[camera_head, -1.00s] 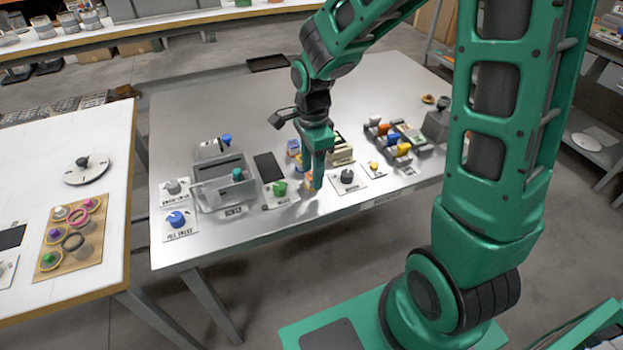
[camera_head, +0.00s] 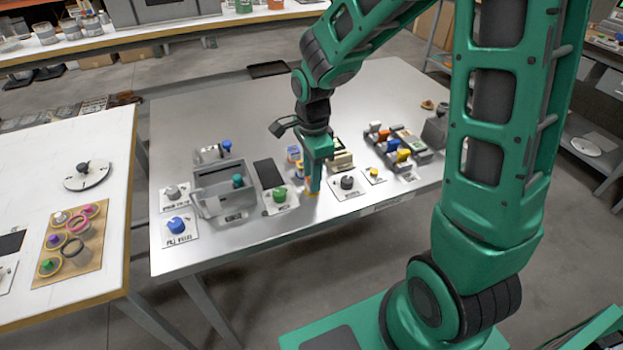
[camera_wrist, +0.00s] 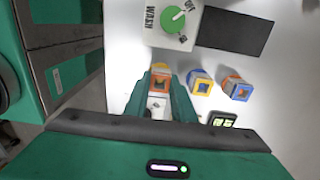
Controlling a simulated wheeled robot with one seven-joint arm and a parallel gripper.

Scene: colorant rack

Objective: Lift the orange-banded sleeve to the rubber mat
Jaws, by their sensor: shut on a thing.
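My gripper (camera_head: 313,190) points down near the front edge of the metal table. In the wrist view its fingers (camera_wrist: 161,95) are shut on a small square sleeve with an orange band (camera_wrist: 161,82). A bit of orange (camera_head: 311,195) shows at the fingertips in the head view. I cannot tell whether the sleeve touches the table. The rubber mat appears as a black rectangle (camera_head: 270,174), left of my gripper, behind the green knob. It also shows at the upper right of the wrist view (camera_wrist: 236,30); its visible surface is bare.
Two other sleeves, one blue and yellow (camera_wrist: 200,82), one orange and blue (camera_wrist: 236,88), stand close to my gripper. A green knob panel (camera_head: 279,196) and a black knob panel (camera_head: 347,184) flank it. A grey bin (camera_head: 224,190) stands left of the mat.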

